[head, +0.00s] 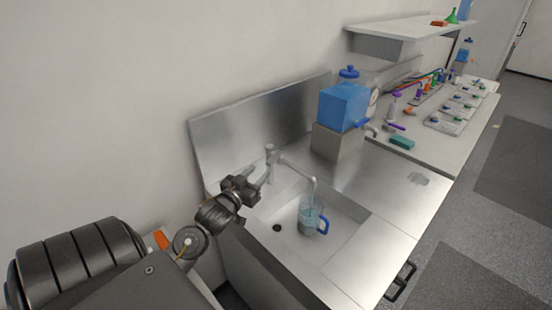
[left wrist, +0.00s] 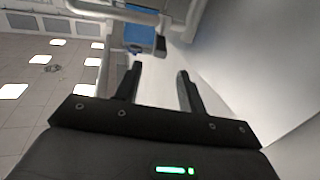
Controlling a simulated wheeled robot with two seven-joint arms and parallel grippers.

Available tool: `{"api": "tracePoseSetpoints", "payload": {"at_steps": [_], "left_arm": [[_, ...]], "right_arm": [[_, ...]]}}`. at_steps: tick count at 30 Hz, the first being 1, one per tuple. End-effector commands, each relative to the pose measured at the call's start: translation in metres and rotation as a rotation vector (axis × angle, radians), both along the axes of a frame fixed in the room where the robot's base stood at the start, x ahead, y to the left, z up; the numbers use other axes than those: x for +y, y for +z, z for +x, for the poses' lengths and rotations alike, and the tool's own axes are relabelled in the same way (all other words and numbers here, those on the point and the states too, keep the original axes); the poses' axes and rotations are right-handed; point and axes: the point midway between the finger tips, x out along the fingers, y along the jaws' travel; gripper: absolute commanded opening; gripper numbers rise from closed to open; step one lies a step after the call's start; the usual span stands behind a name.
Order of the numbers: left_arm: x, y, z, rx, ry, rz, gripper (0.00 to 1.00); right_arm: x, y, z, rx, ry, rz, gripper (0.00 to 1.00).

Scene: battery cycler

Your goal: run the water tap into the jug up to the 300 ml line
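The clear jug (head: 310,217) with a blue handle stands upright in the sink basin, under the tap spout. A pale blue streak between the spout and jug looks like running water. The jug looks bluish inside; its level and the 300 ml line are too small to read. The water tap (head: 270,154) rises at the back of the sink. My left gripper (head: 262,180) is beside the tap's post, near its lever; contact cannot be told. In the left wrist view my left gripper (left wrist: 160,82) has its fingers apart with nothing visible between them. My right gripper is not in view.
The sink basin (head: 345,232) has a dark drain left of the jug. A blue tank (head: 342,107) with a spigot stands on a grey block behind the sink. The bench (head: 440,150) beyond holds trays and bottles, under a wall shelf (head: 415,27). Steel counter right of the basin is clear.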

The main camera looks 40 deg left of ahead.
Motion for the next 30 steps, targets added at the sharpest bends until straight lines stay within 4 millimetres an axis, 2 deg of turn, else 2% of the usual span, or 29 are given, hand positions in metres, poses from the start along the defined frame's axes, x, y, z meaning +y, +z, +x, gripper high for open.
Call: {"api": "tracePoseSetpoints", "payload": {"at_steps": [9, 15, 21, 29, 30], "left_arm": [[0.011, -0.004, 0.056, -0.004, 0.000, 0.003, 0.40], [0.017, -0.003, 0.085, -0.002, 0.000, 0.001, 0.40], [0.020, 0.000, 0.098, -0.001, 0.000, 0.001, 0.40], [0.020, 0.000, 0.099, 0.001, 0.001, 0.001, 0.40], [0.020, 0.000, 0.098, 0.001, 0.001, 0.001, 0.37]], "right_arm": [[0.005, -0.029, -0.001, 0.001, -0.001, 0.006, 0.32], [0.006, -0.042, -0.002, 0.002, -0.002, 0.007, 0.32], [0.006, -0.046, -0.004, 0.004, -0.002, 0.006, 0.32], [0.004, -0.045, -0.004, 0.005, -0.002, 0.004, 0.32], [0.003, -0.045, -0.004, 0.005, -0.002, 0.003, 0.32]]}}
